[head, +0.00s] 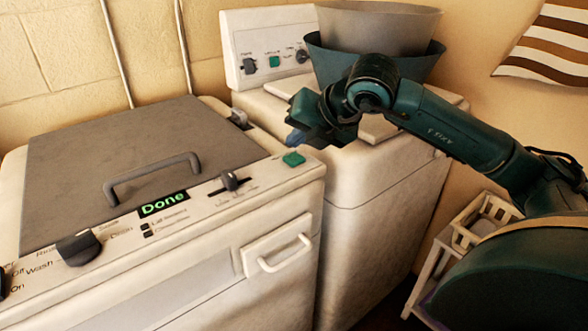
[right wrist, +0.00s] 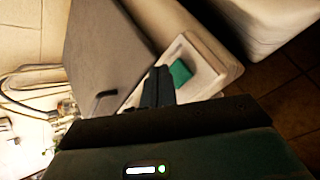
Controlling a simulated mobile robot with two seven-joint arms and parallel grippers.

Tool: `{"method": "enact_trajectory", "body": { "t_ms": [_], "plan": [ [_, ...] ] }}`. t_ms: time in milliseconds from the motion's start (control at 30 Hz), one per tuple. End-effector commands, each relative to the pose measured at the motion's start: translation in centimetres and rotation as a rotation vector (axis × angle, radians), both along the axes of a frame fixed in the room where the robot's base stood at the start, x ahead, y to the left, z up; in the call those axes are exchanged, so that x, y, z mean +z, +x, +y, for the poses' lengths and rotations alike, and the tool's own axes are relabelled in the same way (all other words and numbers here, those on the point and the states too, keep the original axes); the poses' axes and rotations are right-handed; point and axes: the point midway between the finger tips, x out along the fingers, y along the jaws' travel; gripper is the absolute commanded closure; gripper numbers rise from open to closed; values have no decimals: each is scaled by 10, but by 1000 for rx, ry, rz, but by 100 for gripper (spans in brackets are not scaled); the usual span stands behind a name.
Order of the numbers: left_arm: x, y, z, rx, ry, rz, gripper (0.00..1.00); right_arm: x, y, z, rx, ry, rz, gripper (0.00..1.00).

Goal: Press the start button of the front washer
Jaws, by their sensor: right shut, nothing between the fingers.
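The front washer (head: 262,215) stands at the left, with a grey lid, knobs, a slider and a display (head: 164,204) reading "Done" in green. Its green square button (head: 293,159) sits at the right end of the control panel. The button also shows in the right wrist view (right wrist: 180,72), just right of the fingers. My right gripper (head: 296,138) is shut and empty. Its fingertips appear just above and behind the button in the head view, with a small gap in the picture. The closed fingers (right wrist: 158,88) show in the right wrist view. My left gripper is not in view.
A second white machine (head: 375,185) stands behind to the right, with its own green button (head: 274,62) and knobs. Tubs (head: 378,25) are stacked on it. A light crate (head: 478,222) is at the lower right. A raised lid handle (head: 152,178) is left of the gripper.

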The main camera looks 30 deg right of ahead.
Motion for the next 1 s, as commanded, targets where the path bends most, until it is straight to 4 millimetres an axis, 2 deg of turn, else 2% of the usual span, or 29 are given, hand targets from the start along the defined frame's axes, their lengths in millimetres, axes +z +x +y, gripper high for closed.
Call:
{"method": "enact_trajectory", "body": {
  "t_ms": [33, 100, 300, 1000],
  "plan": [
    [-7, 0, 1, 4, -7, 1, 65, -8, 0, 0, 0, 0, -1, 100],
    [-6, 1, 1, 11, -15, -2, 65, -9, 0, 0, 0, 0, -1, 100],
    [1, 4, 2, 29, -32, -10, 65, -7, 0, 0, 0, 0, -1, 100],
    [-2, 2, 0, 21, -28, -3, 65, -7, 0, 0, 0, 0, -1, 100]
  ]
}}
